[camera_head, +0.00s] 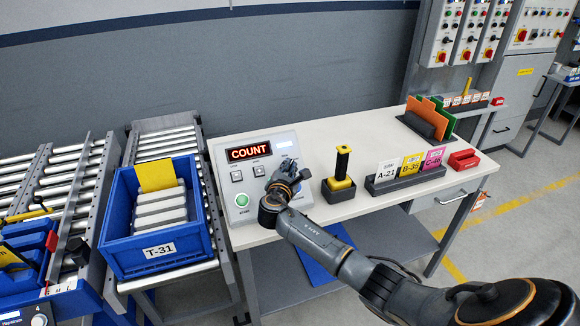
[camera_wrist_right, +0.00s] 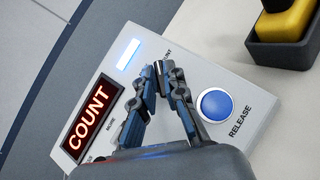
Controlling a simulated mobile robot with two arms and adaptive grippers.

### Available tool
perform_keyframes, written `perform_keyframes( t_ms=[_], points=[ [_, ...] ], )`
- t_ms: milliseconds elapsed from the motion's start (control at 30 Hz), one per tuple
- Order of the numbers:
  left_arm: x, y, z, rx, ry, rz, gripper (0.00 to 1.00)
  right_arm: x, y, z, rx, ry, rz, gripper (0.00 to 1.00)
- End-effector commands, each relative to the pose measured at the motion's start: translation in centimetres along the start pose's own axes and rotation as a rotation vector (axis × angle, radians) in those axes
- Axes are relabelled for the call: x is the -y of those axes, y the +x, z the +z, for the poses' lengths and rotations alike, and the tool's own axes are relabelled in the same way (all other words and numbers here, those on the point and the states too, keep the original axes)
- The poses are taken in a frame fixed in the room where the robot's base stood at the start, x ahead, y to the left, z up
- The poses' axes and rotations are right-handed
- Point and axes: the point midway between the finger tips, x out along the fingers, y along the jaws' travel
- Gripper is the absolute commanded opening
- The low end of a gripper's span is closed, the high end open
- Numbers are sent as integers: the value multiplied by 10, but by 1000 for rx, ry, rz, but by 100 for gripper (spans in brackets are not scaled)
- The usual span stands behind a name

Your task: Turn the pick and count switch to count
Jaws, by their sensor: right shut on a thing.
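The grey control panel (camera_head: 262,204) stands at the left end of the white table. Its red-lit display (camera_head: 248,152) reads COUNT, and the same display shows in the wrist view (camera_wrist_right: 90,118). My right gripper (camera_head: 288,170) is over the panel's right part. In the wrist view its fingertips (camera_wrist_right: 161,75) are closed together on the pick and count switch, between the lit white lamp (camera_wrist_right: 128,54) and the blue RELEASE button (camera_wrist_right: 215,104). The fingers hide most of the switch, so its pointing direction cannot be read. My left gripper is not in view.
A green START button (camera_head: 241,200) is at the panel's lower left. A blue T-31 crate (camera_head: 163,249) stands on rollers to the left. A black holder with a yellow-based handled tool (camera_head: 342,167) and labelled cards (camera_head: 411,165) stand to the right.

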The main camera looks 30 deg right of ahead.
Motion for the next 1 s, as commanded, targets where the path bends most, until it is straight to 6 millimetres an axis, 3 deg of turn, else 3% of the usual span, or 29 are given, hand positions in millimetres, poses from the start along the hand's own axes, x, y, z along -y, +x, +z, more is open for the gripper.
perform_keyframes(
  t_ms=[400, 1000],
  points=[
    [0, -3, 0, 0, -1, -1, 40, -2, 0, 0, -1, 164, -164, 0],
    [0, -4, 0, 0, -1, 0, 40, -2, 1, 0, 1, 197, -196, 0]
  ],
)
